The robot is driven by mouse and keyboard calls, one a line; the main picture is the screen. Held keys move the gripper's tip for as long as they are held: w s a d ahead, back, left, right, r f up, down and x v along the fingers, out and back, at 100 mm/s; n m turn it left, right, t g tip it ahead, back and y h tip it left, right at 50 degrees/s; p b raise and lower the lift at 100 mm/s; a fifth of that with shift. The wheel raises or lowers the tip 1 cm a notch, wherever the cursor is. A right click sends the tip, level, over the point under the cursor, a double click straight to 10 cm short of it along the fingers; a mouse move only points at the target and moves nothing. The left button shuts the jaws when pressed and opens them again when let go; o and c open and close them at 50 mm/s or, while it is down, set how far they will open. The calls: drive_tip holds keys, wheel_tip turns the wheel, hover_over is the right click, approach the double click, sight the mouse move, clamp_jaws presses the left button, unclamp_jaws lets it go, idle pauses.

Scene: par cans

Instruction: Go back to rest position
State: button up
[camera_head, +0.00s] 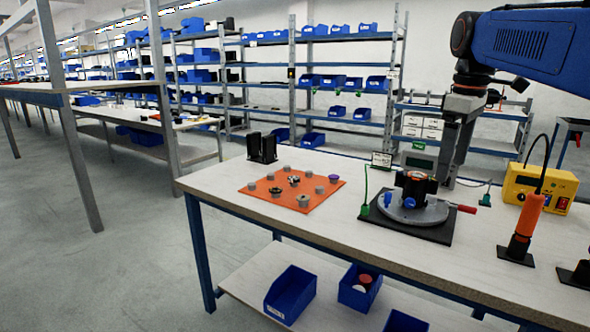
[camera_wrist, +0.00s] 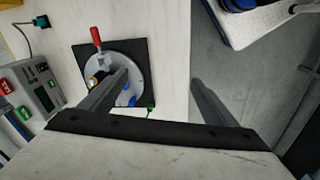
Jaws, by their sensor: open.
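My gripper (camera_head: 449,178) hangs below the blue arm at the right of the head view, fingers pointing down. In the head view the fingers show just behind and right of a round grey fixture (camera_head: 428,213) on a black base (camera_head: 398,232). The fixture carries a dark part with an orange-red ring (camera_head: 416,176) and has a red handle. The fixture (camera_wrist: 127,58) also shows in the wrist view, partly hidden by the left finger.
An orange mat (camera_head: 250,191) with several small grey parts lies left on the workbench (camera_head: 330,233). Black holders (camera_head: 262,147) stand behind it. An orange-handled tool (camera_head: 527,222) stands upright at right, near a yellow unit (camera_head: 540,186). Blue bins (camera_head: 290,293) sit on the lower shelf.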

drive_tip(key=s+a+f+m+t, duration=0.2)
drive_tip(key=s+a+f+m, duration=0.1)
drive_tip(key=s+f, duration=0.8)
drive_tip(key=s+a+f+m+t, duration=0.1)
drive_tip(key=s+a+f+m, duration=0.2)
drive_tip(key=s+f, duration=0.9)
wheel_tip(320, 180, down, 5)
drive_tip(key=m, duration=0.2)
drive_tip(key=shift+m+t, duration=0.3)
drive_tip(key=shift+t, duration=0.1)
